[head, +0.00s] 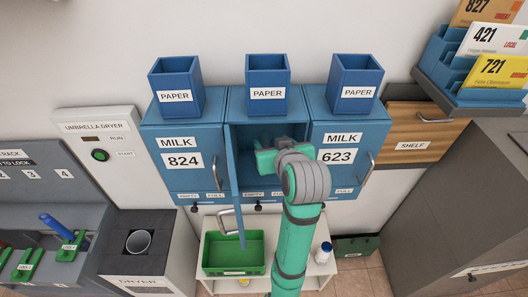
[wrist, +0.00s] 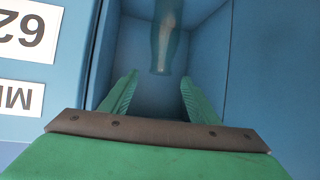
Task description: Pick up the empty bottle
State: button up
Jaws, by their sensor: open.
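The bottle (wrist: 167,35) is a translucent teal shape inside the open middle blue compartment. In the wrist view it shows at the top centre, partly cut off by the frame edge. My gripper (wrist: 158,90) is open, with its two green fingers apart and nothing between them. The bottle lies beyond the fingertips, roughly in line with the gap, and apart from them. In the head view my gripper (head: 266,158) reaches into the middle compartment (head: 238,165); I cannot make out the bottle there.
The compartment's open door (head: 239,215) hangs at its left side. Closed milk boxes 824 (head: 182,160) and 623 (head: 337,155) flank it. Blue paper bins stand on top. Below are a green crate (head: 235,252) and a white bottle with a blue cap (head: 323,253) on a white stand.

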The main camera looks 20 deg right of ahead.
aim_at(268, 142)
jog(key=x, duration=0.3)
jog(key=shift+w+f, duration=0.15)
jog(key=shift+w, duration=0.05)
jog(key=w+f, duration=0.2)
jog(key=shift+w+f, duration=0.55)
jog(key=shift+w, duration=0.15)
jog(key=shift+d, duration=0.1)
grip_shut()
